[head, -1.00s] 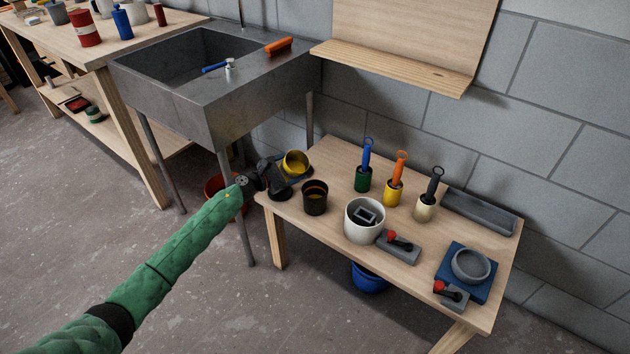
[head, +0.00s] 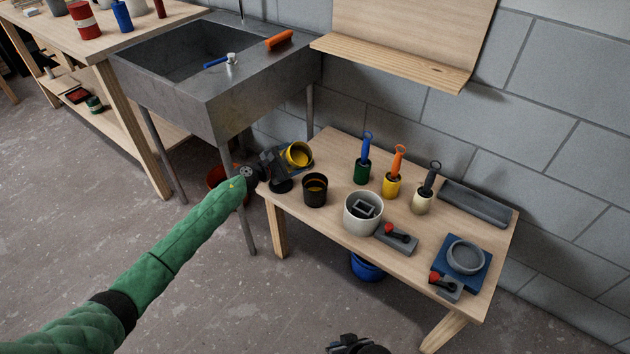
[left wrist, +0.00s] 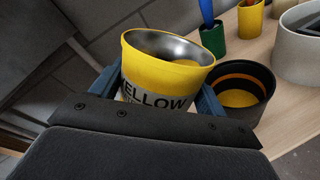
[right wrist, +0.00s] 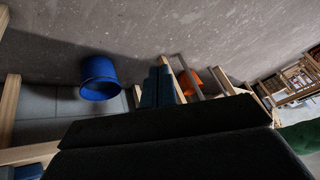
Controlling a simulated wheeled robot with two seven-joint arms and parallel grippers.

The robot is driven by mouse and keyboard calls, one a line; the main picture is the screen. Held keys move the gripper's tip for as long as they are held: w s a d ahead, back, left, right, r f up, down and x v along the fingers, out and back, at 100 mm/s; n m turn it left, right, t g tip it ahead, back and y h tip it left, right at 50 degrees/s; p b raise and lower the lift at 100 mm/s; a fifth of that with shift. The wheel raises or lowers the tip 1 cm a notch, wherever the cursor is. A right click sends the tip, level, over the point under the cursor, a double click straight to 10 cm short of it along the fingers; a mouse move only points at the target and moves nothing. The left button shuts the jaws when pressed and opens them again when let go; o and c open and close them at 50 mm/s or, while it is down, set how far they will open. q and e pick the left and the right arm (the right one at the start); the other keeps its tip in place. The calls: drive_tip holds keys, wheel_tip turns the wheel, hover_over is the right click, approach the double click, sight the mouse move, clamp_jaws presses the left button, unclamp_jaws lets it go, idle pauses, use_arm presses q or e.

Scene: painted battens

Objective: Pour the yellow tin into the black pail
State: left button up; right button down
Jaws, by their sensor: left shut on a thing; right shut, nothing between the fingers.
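The yellow tin (head: 299,155) is tilted, its open mouth turned to the right. My left gripper (head: 290,158) is shut on it, above the table's left end. In the left wrist view the tin (left wrist: 155,75) shows a silver inside with yellow paint in it. The black pail (head: 315,192) stands upright on the low table, just right of and below the tin. The pail also shows in the left wrist view (left wrist: 258,108), with yellow inside and an orange band. No falling stream is visible. My right gripper (right wrist: 160,87) is shut and empty, away from the table top.
A white pail (head: 362,222) with a grey thing inside stands right of the black pail. Green, yellow and cream pots with tools stand behind. Grey scrapers and a blue plate (head: 483,277) lie at right. A blue bucket (right wrist: 100,78) is under the table. The sink (head: 190,110) is behind left.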

use_arm(q)
drive_tip(key=shift+s+d+r+m+p, duration=0.1)
drive_tip(key=shift+r+m+p, duration=0.4)
drive_tip(key=shift+p, duration=0.3)
drive_tip(key=shift+f, duration=0.15)
drive_tip(key=shift+y, duration=0.3)
use_arm(e)
wheel_tip(320, 180, up, 8)
drive_tip(key=s, duration=0.1)
drive_tip(key=shift+d+g, duration=0.35)
drive_tip(key=shift+g, duration=0.05)
use_arm(q)
drive_tip(key=shift+f+m, duration=0.15)
drive_tip(key=shift+m, duration=0.35)
use_arm(e)
drive_tip(key=shift+s+d+r, duration=0.15)
drive_tip(key=shift+r, duration=0.55)
use_arm(q)
drive_tip(key=shift+p, duration=0.3)
use_arm(e)
drive_tip(key=shift+r, duration=0.1)
use_arm(q)
drive_tip(key=shift+f, duration=0.1)
use_arm(e)
drive_tip(key=shift+d+r, duration=0.1)
drive_tip(key=shift+r, duration=0.5)
